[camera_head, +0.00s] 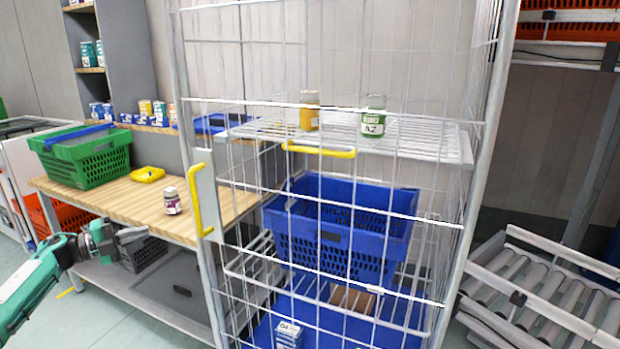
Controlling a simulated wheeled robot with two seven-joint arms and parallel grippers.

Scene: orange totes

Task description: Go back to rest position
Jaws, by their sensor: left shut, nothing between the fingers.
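My left arm comes in from the lower left with teal links. Its gripper (132,236) is shut and empty, in front of the edge of the wooden table (110,203). It is apart from the small jar with a purple label (172,200) that stands on the table to its right. My right gripper is not in view.
A wire cage trolley (208,255) stands in the middle, with a blue basket (345,225) inside. A yellow jar (309,111) and a green jar (374,118) stand on its upper shelf. A green basket (90,160) and yellow tray (147,174) are on the table. A roller conveyor (545,290) is at right.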

